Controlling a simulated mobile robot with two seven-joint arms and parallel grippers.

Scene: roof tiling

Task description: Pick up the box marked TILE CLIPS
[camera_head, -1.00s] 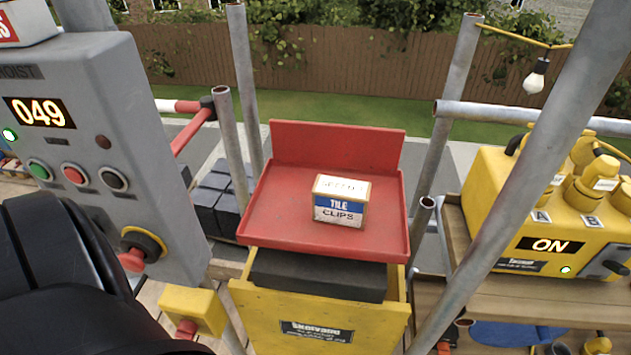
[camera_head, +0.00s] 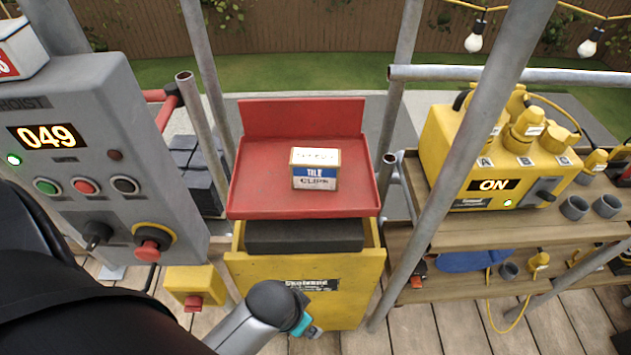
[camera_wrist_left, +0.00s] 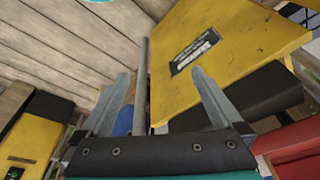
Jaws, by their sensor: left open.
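The TILE CLIPS box (camera_head: 315,170), white and blue with tan edges, sits upright on the red tray (camera_head: 265,205) in the head view. The tray is on top of the yellow hoist carriage (camera_head: 290,275). The box does not show in the left wrist view. My left gripper (camera_wrist_left: 160,78) is open, its two grey fingers spread with nothing held between them. In the head view only the end of my left arm shows, low in front of the carriage, below and nearer than the box. My right gripper is not in view.
The grey hoist panel (camera_head: 95,165) with buttons and a red knob stands left. Scaffold poles (camera_head: 455,165) rise on both sides of the carriage. A yellow power unit (camera_head: 490,155) sits on a wooden shelf at right. The space above the tray is open.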

